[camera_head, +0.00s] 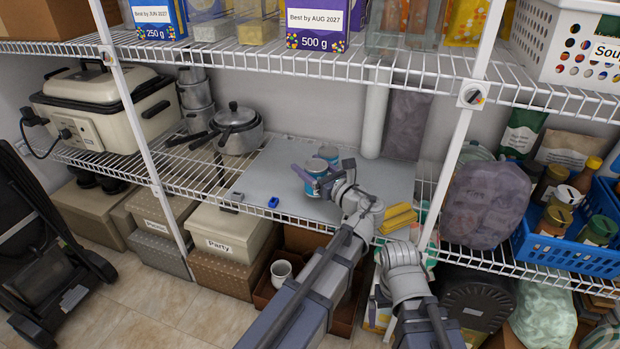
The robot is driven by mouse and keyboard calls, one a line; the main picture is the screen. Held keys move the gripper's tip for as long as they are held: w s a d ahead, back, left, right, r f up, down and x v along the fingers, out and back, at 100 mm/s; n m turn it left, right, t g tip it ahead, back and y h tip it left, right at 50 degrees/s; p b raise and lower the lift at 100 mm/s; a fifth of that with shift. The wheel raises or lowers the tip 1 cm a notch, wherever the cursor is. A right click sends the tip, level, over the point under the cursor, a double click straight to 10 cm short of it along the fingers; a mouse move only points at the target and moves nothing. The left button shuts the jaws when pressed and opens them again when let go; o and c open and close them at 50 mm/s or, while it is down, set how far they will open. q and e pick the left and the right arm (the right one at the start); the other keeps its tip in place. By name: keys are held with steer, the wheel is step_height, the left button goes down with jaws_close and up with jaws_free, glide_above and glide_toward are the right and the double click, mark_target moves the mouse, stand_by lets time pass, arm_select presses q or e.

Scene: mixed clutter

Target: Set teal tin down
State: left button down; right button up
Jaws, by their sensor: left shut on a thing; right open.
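Two small teal tins with greyish lids are close together over the grey mat on the middle shelf. My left gripper (313,181) is shut on the front teal tin (316,166), with a finger showing along its left side. The tin looks upright and low over the mat; I cannot tell whether its base touches. The other teal tin (329,153) is just behind it, and I cannot tell if they touch. The grey mat (270,170) is mostly bare. My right arm's wrist shows at the lower right of centre, below the shelf edge; its fingers are hidden.
A small blue object (273,202) and a grey one (237,196) lie near the mat's front left. Yellow blocks (397,218) lie at front right. Pots (236,131) stand left; a white cylinder (375,118) stands behind. A wire shelf (330,66) hangs above.

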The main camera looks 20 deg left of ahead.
arm_select(q)
step_height(320, 180, down, 2)
steer(key=shift+f+b, duration=0.2)
steer(key=shift+b, duration=0.55)
steer(key=shift+r, duration=0.15)
arm_select(e)
step_height(320, 180, down, 2)
steer(key=shift+f, duration=0.1)
steer(key=shift+f, duration=0.1)
arm_select(q)
steer(key=shift+c, duration=1.8)
jaws_free()
steer(key=shift+f, duration=0.2)
steer(key=o, duration=0.4)
steer(key=shift+c, duration=0.2)
steer(key=shift+r, duration=0.1)
